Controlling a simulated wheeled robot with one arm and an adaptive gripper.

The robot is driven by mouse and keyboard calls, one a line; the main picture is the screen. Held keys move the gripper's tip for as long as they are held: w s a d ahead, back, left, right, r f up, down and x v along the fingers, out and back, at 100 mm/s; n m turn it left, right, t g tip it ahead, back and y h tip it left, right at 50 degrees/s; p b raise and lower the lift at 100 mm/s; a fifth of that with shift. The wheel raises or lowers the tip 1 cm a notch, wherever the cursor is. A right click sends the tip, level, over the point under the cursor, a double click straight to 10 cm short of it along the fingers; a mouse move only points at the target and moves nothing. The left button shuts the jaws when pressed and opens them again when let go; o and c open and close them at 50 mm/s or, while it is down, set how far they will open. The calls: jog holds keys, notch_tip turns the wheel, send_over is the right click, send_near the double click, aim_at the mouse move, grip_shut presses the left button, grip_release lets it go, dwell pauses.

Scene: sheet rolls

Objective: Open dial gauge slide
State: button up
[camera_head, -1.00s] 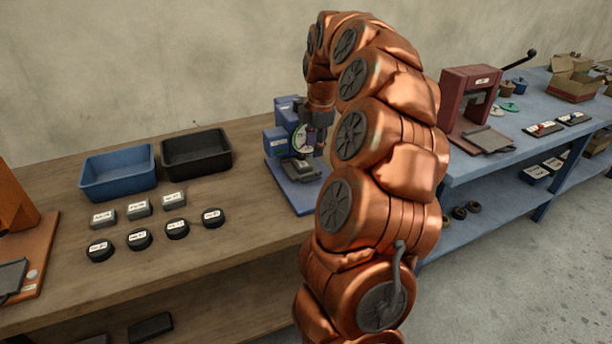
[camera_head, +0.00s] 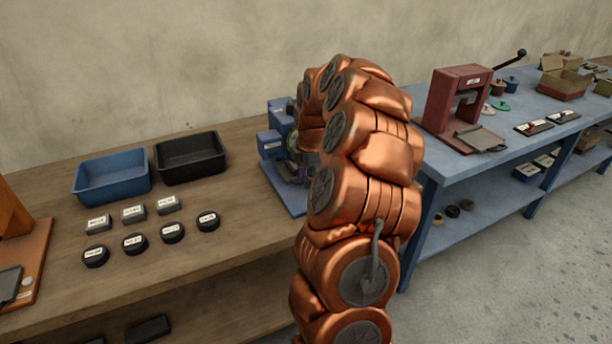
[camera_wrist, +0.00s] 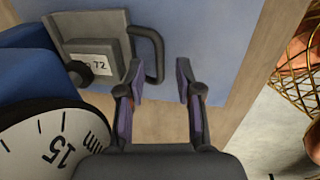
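The blue dial gauge (camera_head: 272,145) stands on the wooden bench in the head view, partly hidden behind my arm. In the wrist view its white dial face (camera_wrist: 50,148), marked 15 and mm, fills the lower left. Its grey slide (camera_wrist: 100,35) carries a label reading 72 and a dark loop handle (camera_wrist: 157,52) on its right side. My gripper (camera_wrist: 162,78) is open and empty, its two fingers pointing up the picture. The left fingertip is close to the lower end of the handle; I cannot tell whether they touch. In the head view my gripper is hidden.
A blue bin (camera_head: 113,178) and a black bin (camera_head: 190,158) stand left of the gauge, with several labelled blocks and round pucks in front. A red press (camera_head: 460,100) stands on the blue table at right. Gold wire mesh (camera_wrist: 297,80) shows in the wrist view's right edge.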

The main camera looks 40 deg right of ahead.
jog(key=shift+f, duration=0.1)
jog(key=shift+c, duration=0.4)
grip_shut()
